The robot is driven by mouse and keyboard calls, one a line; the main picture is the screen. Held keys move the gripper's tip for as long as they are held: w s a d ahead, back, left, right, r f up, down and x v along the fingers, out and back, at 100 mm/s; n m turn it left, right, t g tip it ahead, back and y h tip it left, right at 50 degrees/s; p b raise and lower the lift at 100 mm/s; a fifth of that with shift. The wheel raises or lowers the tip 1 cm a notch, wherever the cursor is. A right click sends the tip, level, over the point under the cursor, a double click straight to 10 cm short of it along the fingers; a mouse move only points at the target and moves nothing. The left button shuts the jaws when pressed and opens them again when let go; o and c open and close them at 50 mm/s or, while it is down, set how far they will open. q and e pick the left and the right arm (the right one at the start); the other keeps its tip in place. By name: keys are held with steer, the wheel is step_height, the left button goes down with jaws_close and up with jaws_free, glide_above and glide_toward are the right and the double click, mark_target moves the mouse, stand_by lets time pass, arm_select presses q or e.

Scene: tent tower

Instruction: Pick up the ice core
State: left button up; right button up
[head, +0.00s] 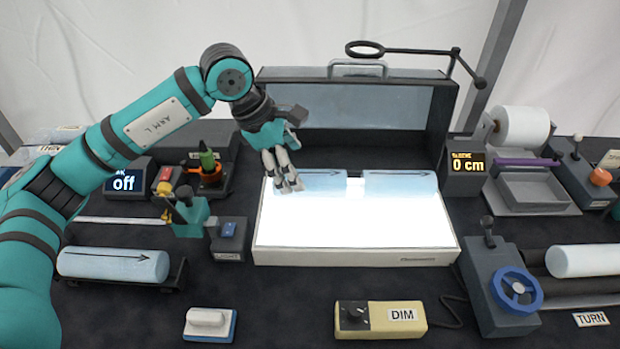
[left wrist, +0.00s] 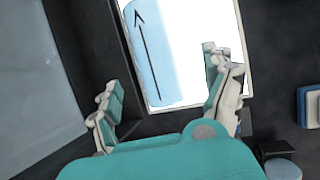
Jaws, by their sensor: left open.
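Two pale blue ice core pieces lie end to end on the lit light table (head: 355,238), with a gap between them. The left piece (head: 325,183) bears a black arrow; the right piece (head: 400,186) is beside it. My left gripper (head: 283,184) is open over the left end of the left piece, its fingers hiding that end. In the left wrist view, an ice core with an arrow (left wrist: 150,55) lies beyond and between the open fingers (left wrist: 165,103); contact is not clear. Another arrowed core (head: 113,265) rests on a low cradle at left. My right gripper is out of view.
A dark open case lid (head: 350,105) stands behind the light table. A magnifier ring (head: 365,50) hangs on an arm above. A DIM box (head: 380,319), an eraser-like block (head: 210,324) and a blue-wheeled device (head: 503,290) stand around the front.

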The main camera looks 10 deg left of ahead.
mark_target(303, 173)
arm_select(q)
steer(key=shift+x, duration=0.8)
steer(key=p+x, duration=0.1)
steer(key=x, duration=0.1)
steer(key=p+x, duration=0.1)
steer(key=x, duration=0.2)
steer(key=shift+w+a+r, duration=0.1)
steer(key=shift+w, duration=0.25)
steer(key=shift+f, duration=0.3)
steer(key=shift+c, duration=0.4)
steer(key=c, duration=1.3)
steer(key=shift+r, duration=0.1)
steer(key=shift+c, duration=1.2)
steer(key=shift+w, duration=0.1)
